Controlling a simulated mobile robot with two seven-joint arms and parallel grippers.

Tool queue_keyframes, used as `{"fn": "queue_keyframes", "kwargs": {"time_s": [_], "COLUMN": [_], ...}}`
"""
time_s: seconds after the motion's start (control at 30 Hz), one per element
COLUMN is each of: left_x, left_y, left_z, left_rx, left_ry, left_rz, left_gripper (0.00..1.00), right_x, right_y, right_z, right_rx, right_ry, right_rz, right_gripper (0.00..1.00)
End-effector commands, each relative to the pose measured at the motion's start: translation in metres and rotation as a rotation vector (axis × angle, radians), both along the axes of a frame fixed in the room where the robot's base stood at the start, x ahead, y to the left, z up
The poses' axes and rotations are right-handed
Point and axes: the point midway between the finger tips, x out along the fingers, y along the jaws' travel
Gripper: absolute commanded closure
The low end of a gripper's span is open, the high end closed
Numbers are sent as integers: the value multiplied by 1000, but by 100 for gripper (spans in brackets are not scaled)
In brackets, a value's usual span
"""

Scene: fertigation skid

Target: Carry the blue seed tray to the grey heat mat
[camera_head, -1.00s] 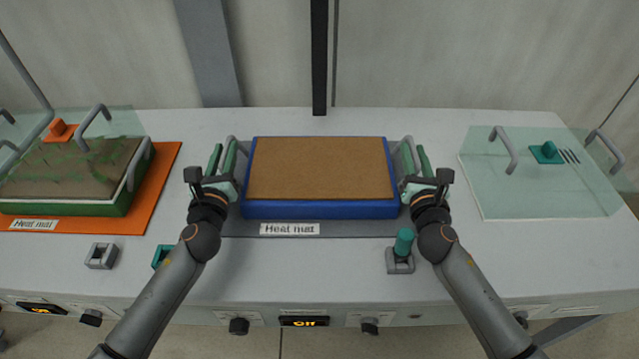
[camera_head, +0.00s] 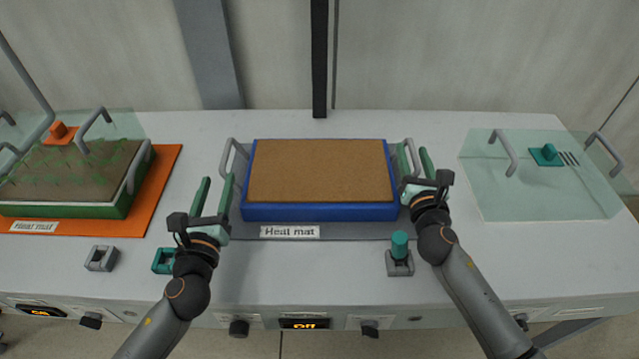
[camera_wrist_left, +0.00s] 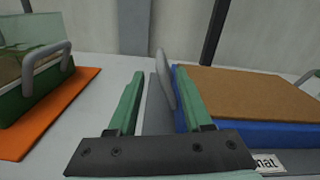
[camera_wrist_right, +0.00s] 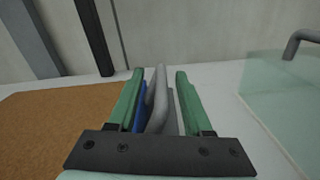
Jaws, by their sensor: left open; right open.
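The blue seed tray (camera_head: 318,211), filled with brown soil, sits flat on the grey heat mat (camera_head: 360,230), which bears a "Heat mat" label. The tray has a grey handle at each end. My left gripper (camera_head: 213,190) is open and empty, just left of and in front of the tray's left handle (camera_wrist_left: 165,80). My right gripper (camera_head: 416,165) is open, with its fingers either side of the tray's right handle (camera_wrist_right: 158,98); no finger is seen pressing on it.
At left, a green tray (camera_head: 125,198) with seedlings stands on an orange mat (camera_head: 160,190). A clear lid (camera_head: 540,190) with grey handles lies at right. Small holders (camera_head: 101,257) stand along the front; one has a teal peg (camera_head: 400,243).

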Motion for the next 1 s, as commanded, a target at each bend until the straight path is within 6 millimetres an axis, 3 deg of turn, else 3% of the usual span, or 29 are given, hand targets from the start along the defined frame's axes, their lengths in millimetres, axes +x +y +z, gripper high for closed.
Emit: {"fn": "queue_keyframes", "kwargs": {"time_s": [0.2, 0.47, 1.0], "left_x": [-27, -33, -33], "left_y": [0, 0, 0], "left_z": [-1, 0, 0], "left_rx": [1, 1, 1], "left_ry": [1, -1, -1], "left_rz": [1, 1, 0], "left_gripper": [50, 50, 50], "right_x": [0, -10, -105], "right_y": [0, 0, 0], "right_z": [0, -1, -1], "right_rx": [0, -1, 0], "right_ry": [0, 1, 3], "right_rz": [0, 0, 1], "right_gripper": [50, 50, 50]}}
